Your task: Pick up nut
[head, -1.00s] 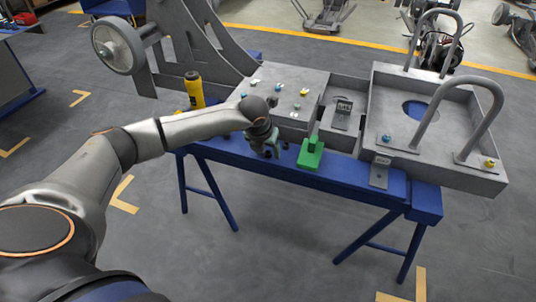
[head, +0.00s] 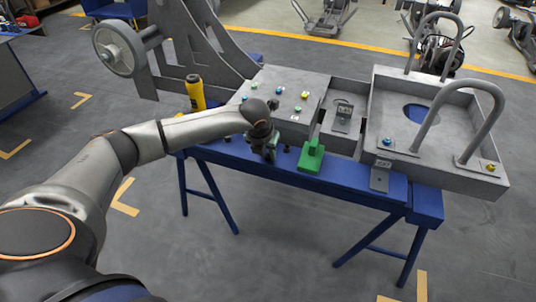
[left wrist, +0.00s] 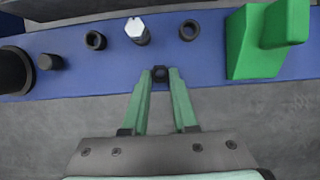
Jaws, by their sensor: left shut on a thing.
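My left gripper (left wrist: 160,80) points at the blue bench beam (left wrist: 215,60) in the left wrist view. Its green fingers are shut on a small dark nut (left wrist: 160,72), held between the tips at the beam's near edge. Whether the nut still touches the beam is unclear. Two other dark nuts, one on the left (left wrist: 95,40) and one on the right (left wrist: 189,30), lie on the beam beyond the fingers. In the head view my left gripper (head: 267,154) is over the beam, left of the green tool; the held nut is not clear there. My right gripper is not in view.
A silver-headed bolt (left wrist: 138,31) and a dark cylinder (left wrist: 50,62) stand on the beam. The green tool (head: 311,155) is on the right. A yellow bottle (head: 195,92) stands behind my arm. A grey chassis with tall handles (head: 480,125) fills the right.

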